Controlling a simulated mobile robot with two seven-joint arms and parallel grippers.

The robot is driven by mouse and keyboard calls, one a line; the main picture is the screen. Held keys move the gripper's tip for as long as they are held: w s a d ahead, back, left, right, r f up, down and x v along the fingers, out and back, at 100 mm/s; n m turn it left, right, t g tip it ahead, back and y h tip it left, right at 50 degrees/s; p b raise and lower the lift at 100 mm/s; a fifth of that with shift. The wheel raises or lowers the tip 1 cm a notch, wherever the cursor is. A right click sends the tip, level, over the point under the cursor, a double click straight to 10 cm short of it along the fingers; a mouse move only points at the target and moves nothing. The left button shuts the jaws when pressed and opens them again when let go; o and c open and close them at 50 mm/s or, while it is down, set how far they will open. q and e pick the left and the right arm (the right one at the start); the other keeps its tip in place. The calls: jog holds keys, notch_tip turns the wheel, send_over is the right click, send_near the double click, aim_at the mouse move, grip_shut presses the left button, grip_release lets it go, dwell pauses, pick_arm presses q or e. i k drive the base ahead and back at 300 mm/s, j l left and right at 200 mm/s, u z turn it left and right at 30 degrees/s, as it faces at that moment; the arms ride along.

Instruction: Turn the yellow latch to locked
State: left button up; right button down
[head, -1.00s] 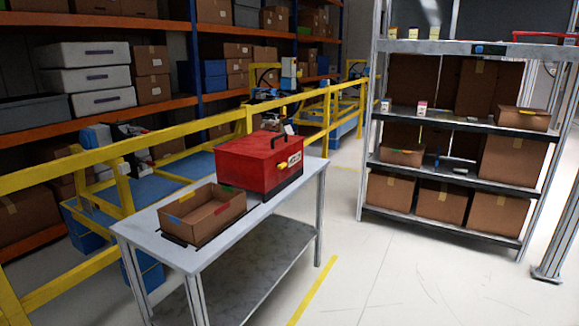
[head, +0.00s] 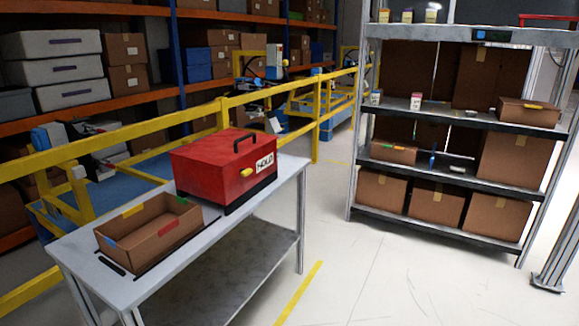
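The yellow latch (head: 246,172) is small and sits on the front face of a red box (head: 210,165), left of a white label that appears to read HOLD (head: 265,162). It looks roughly level; its exact turn is too small to tell. The box has a black handle on its lid and stands on a light grey table (head: 150,284). Neither of my grippers is in view.
An open cardboard box (head: 150,234) with coloured tabs stands on the table, left of the red box. A yellow rail (head: 200,113) runs behind the table. A grey shelf rack (head: 430,122) stands at right. The floor between is clear.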

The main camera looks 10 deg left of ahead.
aim_at(244, 172)
jog(key=i+l+z, duration=0.1)
jog(key=i+z, duration=0.35)
jog(key=i, duration=0.6)
jog(key=i+l+u, duration=0.1)
jog(key=i+u, duration=0.15)
jog(key=i, duration=0.25)
jog(key=i+l+u, duration=0.25)
jog(key=i, duration=0.2)
jog(key=i+l+u, duration=0.1)
jog(key=i+u, duration=0.15)
jog(key=u, duration=0.2)
jog(key=i+l+u, duration=0.2)
jog(key=u, duration=0.25)
jog(key=i+l+u, duration=0.2)
jog(key=u, duration=0.2)
jog(key=i+l+u, duration=0.1)
jog(key=l+u, duration=0.35)
jog(key=j, duration=0.1)
